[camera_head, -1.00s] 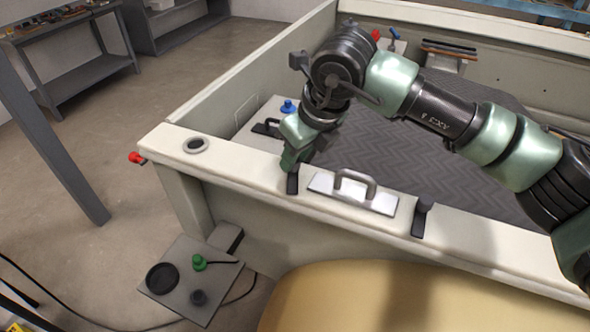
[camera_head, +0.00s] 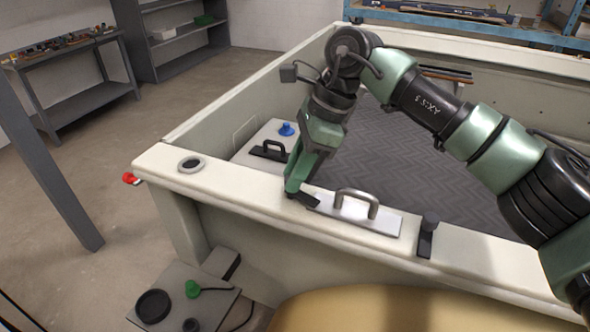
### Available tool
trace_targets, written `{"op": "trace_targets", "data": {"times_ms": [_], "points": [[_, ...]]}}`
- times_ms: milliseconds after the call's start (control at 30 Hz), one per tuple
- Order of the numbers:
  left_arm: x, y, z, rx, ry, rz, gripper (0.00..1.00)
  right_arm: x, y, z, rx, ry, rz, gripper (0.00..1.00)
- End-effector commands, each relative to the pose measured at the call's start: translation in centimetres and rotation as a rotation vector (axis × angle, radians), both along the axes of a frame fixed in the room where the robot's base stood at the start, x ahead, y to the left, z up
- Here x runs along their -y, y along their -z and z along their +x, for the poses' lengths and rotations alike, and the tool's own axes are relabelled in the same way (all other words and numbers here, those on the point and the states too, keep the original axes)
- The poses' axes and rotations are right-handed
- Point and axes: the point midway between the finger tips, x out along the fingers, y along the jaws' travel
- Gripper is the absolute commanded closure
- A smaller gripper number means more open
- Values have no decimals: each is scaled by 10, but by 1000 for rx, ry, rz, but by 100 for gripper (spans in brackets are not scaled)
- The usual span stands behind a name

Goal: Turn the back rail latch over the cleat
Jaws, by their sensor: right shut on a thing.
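A bare shell has a broad cream rail (camera_head: 240,190) along its near side. A dark latch (camera_head: 307,199) lies on it, slanting toward the left end of a pale plate (camera_head: 352,211) with a grey arched handle. The latch tip is at the plate's edge; I cannot tell whether it overlaps it. My right gripper (camera_head: 293,191) points down and is shut on the latch, hiding part of it. Another dark latch with an upright knob (camera_head: 426,238) sits right of the plate, across the rail. No part is clearly recognisable as the cleat. My left gripper is out of view.
Inside the shell, a pale box top bears a black handle (camera_head: 269,150) and a blue knob (camera_head: 286,129). A ring-edged hole (camera_head: 191,165) is in the rail's left end. A grey panel (camera_head: 178,292) with a green knob stands low outside. The ribbed floor (camera_head: 400,180) is clear.

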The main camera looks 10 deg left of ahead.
Motion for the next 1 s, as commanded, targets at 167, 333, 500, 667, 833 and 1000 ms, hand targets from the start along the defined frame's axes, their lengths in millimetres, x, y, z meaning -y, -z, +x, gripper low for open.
{"op": "trace_targets", "data": {"times_ms": [167,333,500,667,833,1000], "points": [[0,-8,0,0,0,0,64,-1,-3,2,2,-130,2,100],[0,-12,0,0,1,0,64,-1,-3,2,4,-224,3,100],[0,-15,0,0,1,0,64,-2,-3,2,4,-283,3,100],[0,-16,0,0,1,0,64,-1,-2,2,5,-311,3,100],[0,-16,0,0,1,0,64,-1,-2,3,5,-318,3,100],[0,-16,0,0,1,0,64,-1,-2,2,5,-318,2,100]]}}
